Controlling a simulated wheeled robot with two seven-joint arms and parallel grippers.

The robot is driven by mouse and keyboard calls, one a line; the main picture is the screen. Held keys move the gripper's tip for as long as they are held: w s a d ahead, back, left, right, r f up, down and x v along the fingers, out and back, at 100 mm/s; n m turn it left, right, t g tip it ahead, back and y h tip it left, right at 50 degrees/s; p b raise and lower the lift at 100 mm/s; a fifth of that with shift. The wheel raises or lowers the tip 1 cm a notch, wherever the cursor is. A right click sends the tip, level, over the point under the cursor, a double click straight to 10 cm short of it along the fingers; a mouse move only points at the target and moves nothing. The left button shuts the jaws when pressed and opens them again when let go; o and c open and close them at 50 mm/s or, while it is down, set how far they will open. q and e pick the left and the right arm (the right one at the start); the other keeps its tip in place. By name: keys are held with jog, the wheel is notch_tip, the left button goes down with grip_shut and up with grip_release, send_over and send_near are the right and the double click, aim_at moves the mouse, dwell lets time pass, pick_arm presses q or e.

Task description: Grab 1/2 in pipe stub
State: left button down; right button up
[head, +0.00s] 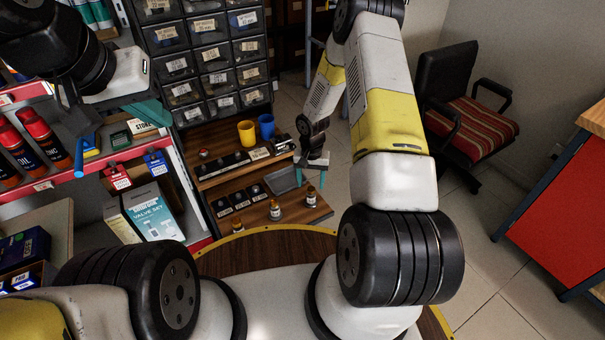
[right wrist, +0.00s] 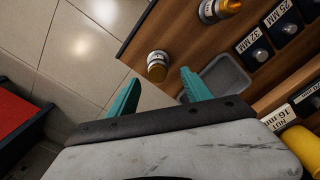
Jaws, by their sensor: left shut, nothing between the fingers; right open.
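One stub (right wrist: 157,66) stands near the shelf edge, just beyond the gap between my right gripper's fingers; another stub (right wrist: 222,8) is farther off. In the head view, two stubs (head: 275,210) (head: 310,196) are below the right gripper. My right gripper (head: 311,174) is open and empty, its teal fingers (right wrist: 160,90) pointing at the shelf. My left gripper (head: 150,112) is shut and empty by the red-edged shelves.
A grey tray (head: 281,183) lies beside the right fingers, next to labelled dark pieces. Yellow (head: 246,133) and blue (head: 266,127) cups stand on the upper shelf. Drawer bins (head: 207,55) rise behind. Floor is clear right of the shelf; a chair (head: 462,110) stands farther right.

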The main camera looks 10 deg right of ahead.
aim_at(311, 195)
notch_tip(311, 195, down, 7)
jog(key=shift+s+d+f, duration=0.1)
jog(key=shift+s+f, duration=0.05)
jog(key=shift+c, duration=0.2)
grip_shut()
dwell(1.4)
